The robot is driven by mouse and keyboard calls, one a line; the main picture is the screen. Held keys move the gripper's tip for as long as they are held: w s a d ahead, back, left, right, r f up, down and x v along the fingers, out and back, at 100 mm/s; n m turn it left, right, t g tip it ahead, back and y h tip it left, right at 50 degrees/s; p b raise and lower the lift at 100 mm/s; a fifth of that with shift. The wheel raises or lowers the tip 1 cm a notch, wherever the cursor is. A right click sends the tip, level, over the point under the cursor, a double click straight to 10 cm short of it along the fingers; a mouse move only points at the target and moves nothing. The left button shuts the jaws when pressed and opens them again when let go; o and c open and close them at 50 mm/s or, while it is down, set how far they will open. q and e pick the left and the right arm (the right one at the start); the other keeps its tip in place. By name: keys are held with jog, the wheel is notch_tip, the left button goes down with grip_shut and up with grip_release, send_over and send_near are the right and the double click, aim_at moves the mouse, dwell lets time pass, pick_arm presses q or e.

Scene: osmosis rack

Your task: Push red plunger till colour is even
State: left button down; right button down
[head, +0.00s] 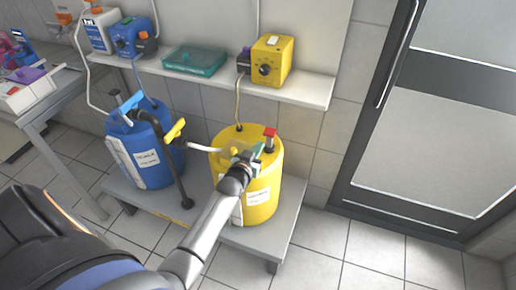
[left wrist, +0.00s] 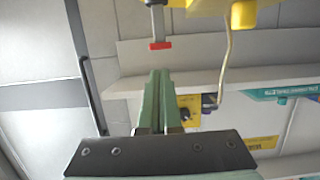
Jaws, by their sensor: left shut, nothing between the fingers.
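The red plunger (head: 270,132) stands upright on top of the yellow drum (head: 262,200), toward its right rear. My left gripper (head: 255,152) is over the drum's top, close in front of the plunger, with its green fingers shut and empty. In the left wrist view, which is upside down, the plunger's red cap (left wrist: 160,45) shows just beyond the tips of my left gripper (left wrist: 158,72). A small gap shows between them there. Part of the yellow drum (left wrist: 205,6) shows at that view's top edge. The liquid's colour cannot be seen. My right gripper is not in view.
A blue drum (head: 143,165) with a black hose stands left of the yellow one on a low grey platform (head: 285,225). A wall shelf (head: 305,92) above holds a yellow pump box (head: 272,60), a teal tray (head: 195,62) and a blue pump (head: 132,38). Open floor lies right.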

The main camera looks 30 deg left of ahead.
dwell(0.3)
pick_arm(q)
notch_tip(320, 180, up, 5)
jog(key=b, duration=0.3)
dwell(0.4)
